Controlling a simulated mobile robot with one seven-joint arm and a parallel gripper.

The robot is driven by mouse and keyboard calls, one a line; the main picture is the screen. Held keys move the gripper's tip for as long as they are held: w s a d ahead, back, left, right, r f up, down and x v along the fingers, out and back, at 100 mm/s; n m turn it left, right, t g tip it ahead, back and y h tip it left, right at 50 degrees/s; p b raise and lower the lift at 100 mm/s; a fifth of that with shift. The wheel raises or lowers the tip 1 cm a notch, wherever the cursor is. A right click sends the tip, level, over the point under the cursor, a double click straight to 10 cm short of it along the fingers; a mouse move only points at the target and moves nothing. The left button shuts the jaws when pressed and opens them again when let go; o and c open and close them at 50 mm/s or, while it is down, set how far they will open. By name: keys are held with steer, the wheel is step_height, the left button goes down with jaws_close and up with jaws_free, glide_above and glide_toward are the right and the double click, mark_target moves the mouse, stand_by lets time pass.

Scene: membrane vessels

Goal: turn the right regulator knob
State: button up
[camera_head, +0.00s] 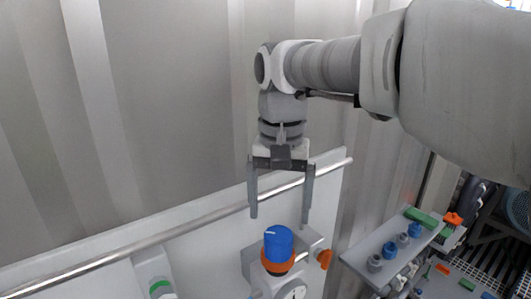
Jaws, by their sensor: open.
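A blue regulator knob (278,243) with a pale mark on its top stands upright above an orange collar (278,264). It sits on a pale regulator body with a round gauge (296,293), partly cut off by the bottom edge. My gripper (280,219) points down, its two dark fingers spread apart and empty. In the picture the fingertips lie above and to either side of the knob's top. I see no contact between fingers and knob, and the exact depth between them is hard to tell.
A metal rail (120,256) runs along a white panel (215,243) behind the knob. A white fitting with a green ring (160,288) is at lower left. An orange part (324,259) sticks out right of the regulator. A grey shelf (385,236) with several small fittings is farther right.

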mark_target(279, 234)
step_height(279, 234, up, 10)
stand_by(0.3)
steer(key=s+d+f+t, duration=0.2)
steer(key=s+d+f, duration=0.1)
steer(key=f, duration=0.3)
steer(key=s+d+f+n+t+b, duration=0.1)
steer(key=s+d+f, duration=0.3)
steer(key=s+f, duration=0.1)
steer(key=s+d+f+n+t+b, duration=0.1)
steer(key=s+d+f+t, duration=0.1)
steer(key=f, duration=0.5)
steer(key=shift+s+d+f+t, duration=0.15)
steer(key=shift+s+d+t, duration=0.15)
steer(key=shift+s+d, duration=0.6)
steer(key=shift+o, duration=0.5)
steer(key=shift+s+a, duration=0.1)
steer(key=shift+a, duration=0.05)
stand_by(0.3)
